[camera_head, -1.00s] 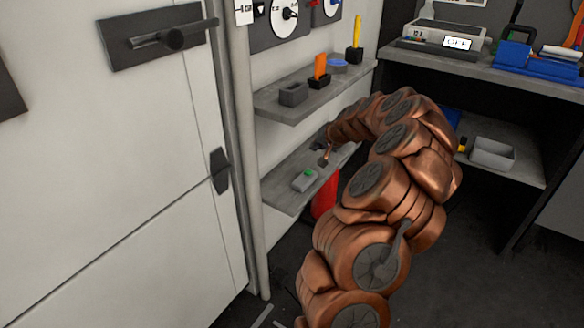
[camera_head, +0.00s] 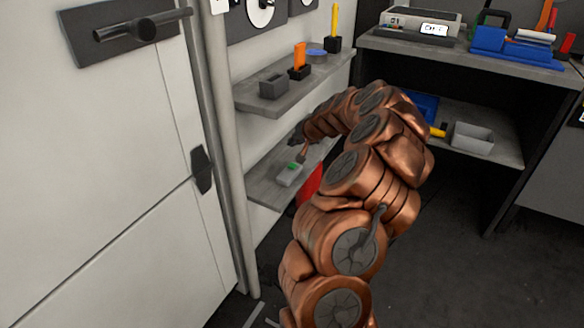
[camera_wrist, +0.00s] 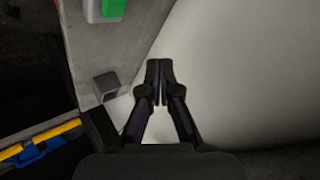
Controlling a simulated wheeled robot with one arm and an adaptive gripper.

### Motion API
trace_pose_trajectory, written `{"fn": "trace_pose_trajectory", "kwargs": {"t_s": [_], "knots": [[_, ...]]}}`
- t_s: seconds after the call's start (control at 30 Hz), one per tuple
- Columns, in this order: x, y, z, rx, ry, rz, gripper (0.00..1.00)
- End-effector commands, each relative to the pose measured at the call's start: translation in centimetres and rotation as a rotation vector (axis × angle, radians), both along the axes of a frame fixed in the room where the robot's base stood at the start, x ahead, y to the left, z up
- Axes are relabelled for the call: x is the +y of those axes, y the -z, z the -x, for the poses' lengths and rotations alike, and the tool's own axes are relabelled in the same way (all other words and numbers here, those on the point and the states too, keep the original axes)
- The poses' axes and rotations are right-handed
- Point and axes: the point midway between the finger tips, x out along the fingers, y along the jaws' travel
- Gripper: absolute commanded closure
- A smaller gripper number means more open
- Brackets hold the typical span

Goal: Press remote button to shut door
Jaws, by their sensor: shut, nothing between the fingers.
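A small grey remote (camera_head: 289,177) with a green button (camera_head: 292,166) lies on the lower wall shelf (camera_head: 265,190). In the wrist view the remote (camera_wrist: 92,12) and its green button (camera_wrist: 114,7) show at the top edge, cut off by the frame. My gripper (camera_wrist: 159,72) is shut and empty, below and right of the button in that view. In the head view my gripper (camera_head: 299,142) is small and partly hidden by my arm, just beyond the remote and apart from it. A white door (camera_head: 110,150) with dark handles stands at the left.
The upper shelf (camera_head: 295,88) holds a grey block, an orange item and a yellow-handled tool above my gripper. A workbench (camera_head: 465,55) with a device and blue holder stands at the back right. A red cylinder (camera_head: 309,184) is under the lower shelf. The floor at right is clear.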

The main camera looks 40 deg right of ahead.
Motion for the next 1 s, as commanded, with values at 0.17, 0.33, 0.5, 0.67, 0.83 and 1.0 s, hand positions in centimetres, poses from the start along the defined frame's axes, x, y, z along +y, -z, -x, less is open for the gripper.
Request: {"fn": "trace_pose_trajectory", "kwargs": {"t_s": [0.17, 0.33, 0.5, 0.67, 0.83, 1.0], "knots": [[-0.1, 2.5, 0.0, 0.001, 0.002, -0.001, 1.00], [-0.1, 4.6, 0.0, 0.000, 0.001, 0.001, 1.00], [-0.1, 5.9, 0.0, -0.001, 0.002, -0.001, 1.00], [-0.1, 6.3, 0.0, -0.001, 0.001, 0.000, 1.00], [-0.1, 6.3, 0.0, -0.001, 0.001, 0.000, 1.00], [-0.1, 6.3, 0.0, -0.001, 0.001, 0.000, 1.00]]}}
